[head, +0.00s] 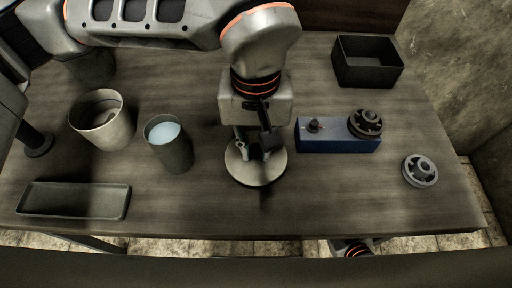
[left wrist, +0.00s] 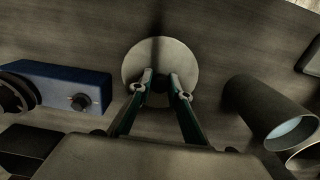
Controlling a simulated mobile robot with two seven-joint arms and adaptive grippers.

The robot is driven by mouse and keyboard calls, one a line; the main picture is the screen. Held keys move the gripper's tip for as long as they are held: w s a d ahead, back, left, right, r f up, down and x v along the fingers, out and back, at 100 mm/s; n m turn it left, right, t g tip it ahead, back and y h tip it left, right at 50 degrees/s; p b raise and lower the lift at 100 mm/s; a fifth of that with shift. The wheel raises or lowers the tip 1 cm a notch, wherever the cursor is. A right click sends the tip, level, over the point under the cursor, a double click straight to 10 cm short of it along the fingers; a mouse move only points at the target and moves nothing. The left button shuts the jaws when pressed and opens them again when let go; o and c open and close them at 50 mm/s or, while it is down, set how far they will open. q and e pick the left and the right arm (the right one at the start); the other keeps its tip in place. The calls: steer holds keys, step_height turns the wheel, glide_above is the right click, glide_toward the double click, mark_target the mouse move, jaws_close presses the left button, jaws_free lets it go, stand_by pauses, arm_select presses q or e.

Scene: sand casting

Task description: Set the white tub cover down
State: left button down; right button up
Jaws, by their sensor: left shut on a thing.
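The white tub cover (head: 257,174) is a pale round disc at the middle of the table. My left gripper (head: 257,150) points down over it. In the left wrist view the cover (left wrist: 160,52) lies flat-on below the fingers, and my left gripper (left wrist: 161,88) is shut on the small dark knob at its middle. I cannot tell whether the cover touches the table or hangs just above it. An open whitish tub (head: 118,133) stands at the left, with something pale inside. Only a piece of my right arm shows beyond the table's front edge; its gripper is not visible.
A grey cup with bluish contents (head: 173,154) stands left of the cover. A blue box with a knob and dark wheel (head: 335,146) is close on the right. A grey wheel (head: 420,171), black bin (head: 367,80) and shallow tray (head: 73,212) lie farther out. The front middle of the table (head: 200,212) is clear.

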mark_target(256, 150)
arm_select(q)
steer(key=shift+f, duration=0.55)
steer(key=shift+f, duration=0.2)
steer(key=c, duration=1.9)
jaws_free()
steer(key=shift+r, duration=0.15)
step_height(256, 150, up, 12)
steer(key=shift+r+p, duration=0.1)
steer(key=shift+p, duration=0.4)
steer(key=shift+s, duration=0.1)
